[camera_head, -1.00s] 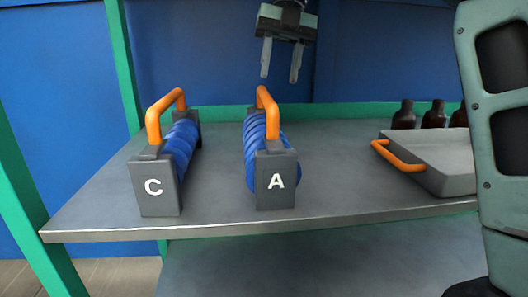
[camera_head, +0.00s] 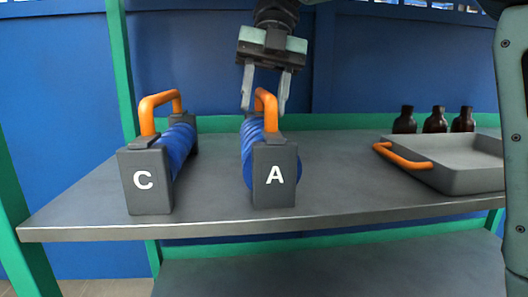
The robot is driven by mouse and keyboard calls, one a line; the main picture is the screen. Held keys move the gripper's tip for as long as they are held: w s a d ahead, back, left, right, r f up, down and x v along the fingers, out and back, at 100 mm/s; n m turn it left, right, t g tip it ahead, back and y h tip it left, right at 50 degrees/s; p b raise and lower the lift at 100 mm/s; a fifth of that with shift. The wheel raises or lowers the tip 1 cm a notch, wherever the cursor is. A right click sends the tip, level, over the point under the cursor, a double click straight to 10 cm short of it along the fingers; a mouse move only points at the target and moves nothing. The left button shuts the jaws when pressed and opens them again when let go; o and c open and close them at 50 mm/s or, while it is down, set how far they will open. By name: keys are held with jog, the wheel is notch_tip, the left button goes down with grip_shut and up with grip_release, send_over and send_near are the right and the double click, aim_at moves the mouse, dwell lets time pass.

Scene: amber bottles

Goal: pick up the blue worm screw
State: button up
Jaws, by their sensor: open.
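Two blue worm screws with dark grey end blocks and orange top handles lie on the grey shelf. One worm screw, marked A (camera_head: 248,160), is in the middle, with its orange handle (camera_head: 267,108) on top. The other, marked C (camera_head: 180,147), is to its left, with its own handle (camera_head: 150,114). My gripper (camera_head: 264,106) is open, pointing down, at the handle of the A screw. Its two fingers show on either side of that handle in the picture. I cannot tell whether they touch it or stand behind it.
The grey shelf (camera_head: 330,188) has a green frame and a blue back wall. A grey tray (camera_head: 465,178) with an orange handle sits at the right. Several dark bottles (camera_head: 435,122) stand behind it. The shelf between the A screw and the tray is clear.

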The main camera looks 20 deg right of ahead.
grip_shut()
jog(key=shift+r, duration=0.15)
jog(key=shift+r, duration=0.1)
